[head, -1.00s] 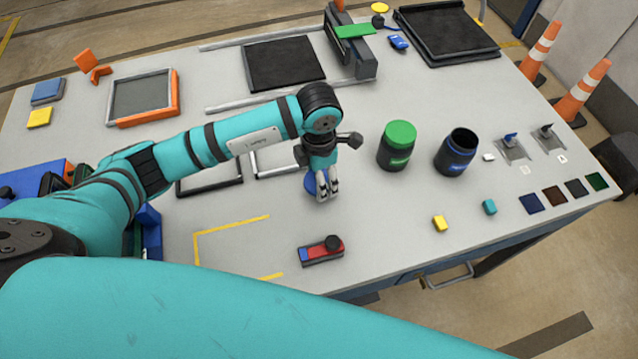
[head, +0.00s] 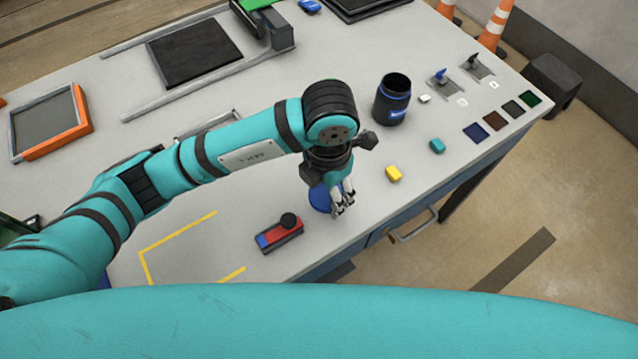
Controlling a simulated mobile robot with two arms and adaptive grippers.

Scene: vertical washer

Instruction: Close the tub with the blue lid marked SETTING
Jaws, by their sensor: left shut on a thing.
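The open black tub (head: 391,108) with a blue label band stands upright on the table, right of my left arm. Its dark mouth is uncovered. My left gripper (head: 343,203) points down near the table's front edge, shut on the blue lid (head: 319,199). The lid shows partly beside the fingers, and its marking cannot be read. Whether it touches the table is unclear. The gripper is in front of the tub and to its left, apart from it. My right gripper is not in view.
A yellow block (head: 394,173) and a teal block (head: 437,145) lie right of the gripper. A red and blue device with a black knob (head: 279,232) lies to its left. Two switches (head: 441,77) stand beyond the tub. A white piece (head: 424,99) lies beside it.

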